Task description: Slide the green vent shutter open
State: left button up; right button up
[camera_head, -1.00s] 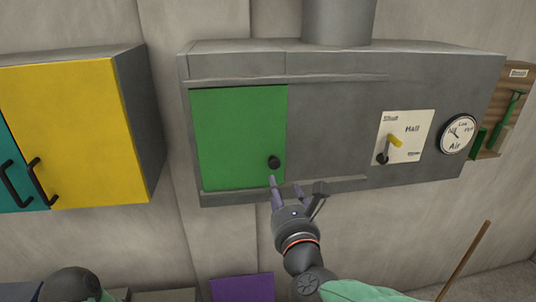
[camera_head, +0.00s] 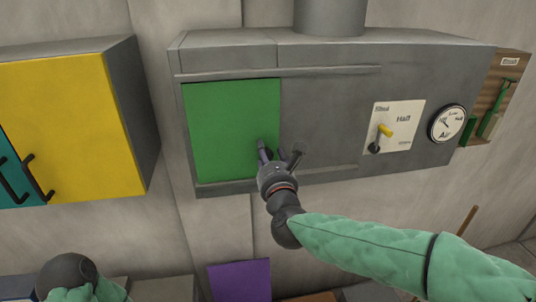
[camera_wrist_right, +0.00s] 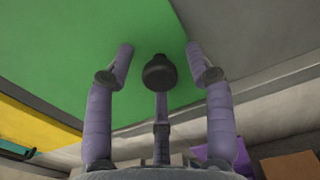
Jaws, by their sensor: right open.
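The green vent shutter (camera_head: 225,125) covers the left part of the grey vent box's front, between an upper and a lower rail. Its dark round knob (camera_wrist_right: 159,72) shows in the right wrist view, between the spread purple fingers of my right gripper (camera_wrist_right: 160,62). In the head view my right gripper (camera_head: 273,158) is at the shutter's lower right corner and hides the knob. The fingers are open around the knob; I cannot tell whether they touch it.
The grey box front (camera_head: 320,110) right of the shutter is bare. Further right are a white panel (camera_head: 397,127) with a yellow-tipped lever and a round gauge (camera_head: 447,124). A yellow cabinet (camera_head: 70,125) stands left. A purple panel (camera_head: 240,279) is below.

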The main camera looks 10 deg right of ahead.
grip_shut()
pick_arm(q)
jog(key=shift+f, duration=0.1)
pick_arm(e)
jog(key=shift+d, duration=0.1)
